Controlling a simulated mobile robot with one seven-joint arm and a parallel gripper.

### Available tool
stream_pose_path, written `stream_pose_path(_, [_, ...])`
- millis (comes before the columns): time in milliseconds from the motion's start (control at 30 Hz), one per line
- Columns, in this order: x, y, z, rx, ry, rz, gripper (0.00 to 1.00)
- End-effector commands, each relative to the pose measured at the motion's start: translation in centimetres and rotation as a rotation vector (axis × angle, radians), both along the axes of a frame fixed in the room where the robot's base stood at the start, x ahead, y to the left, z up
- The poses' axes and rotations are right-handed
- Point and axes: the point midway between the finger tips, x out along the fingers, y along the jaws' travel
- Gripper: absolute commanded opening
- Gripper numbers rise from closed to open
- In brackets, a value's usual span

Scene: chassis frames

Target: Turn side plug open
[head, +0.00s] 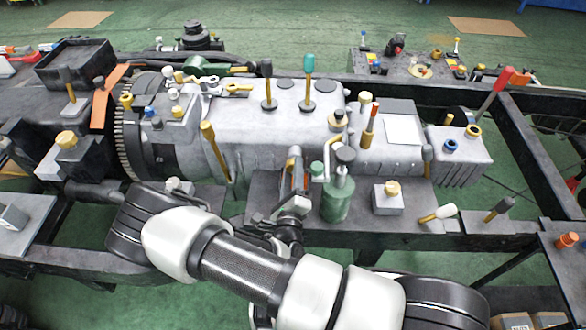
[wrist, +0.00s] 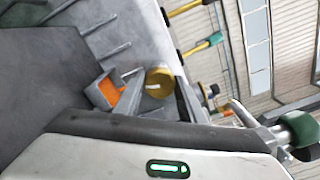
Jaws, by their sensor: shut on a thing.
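The side plug (wrist: 158,82) is a short gold-yellow round cap on the grey side wall of the gearbox, seen in the wrist view. My gripper (wrist: 146,92) is at the plug, with an orange-padded finger on its left and a dark finger on its right. It is shut on the plug. In the head view my gripper (head: 293,168) reaches up to the near side of the grey gearbox housing (head: 240,115). The plug is hidden there behind my gripper and wrist. I cannot tell how far the plug is turned.
A green bottle-like can (head: 338,198) stands just right of my gripper. A grey block with a yellow knob (head: 388,199) is farther right. A yellow-handled lever (head: 210,140) slants down to the left. The dark chassis rail (head: 470,240) runs along the front.

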Motion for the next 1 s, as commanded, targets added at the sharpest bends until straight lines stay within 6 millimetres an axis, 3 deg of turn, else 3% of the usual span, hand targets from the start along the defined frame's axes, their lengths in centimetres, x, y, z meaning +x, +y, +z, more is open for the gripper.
stream_pose_path(400, [0.04,-0.02,0.01,-0.188,0.006,-0.001,0.14])
stream_pose_path(967, [0.03,-0.02,-0.04,-0.212,0.006,-0.001,0.14])
stream_pose_path(1000, [0.03,-0.02,-0.04,-0.212,0.007,-0.001,0.43])
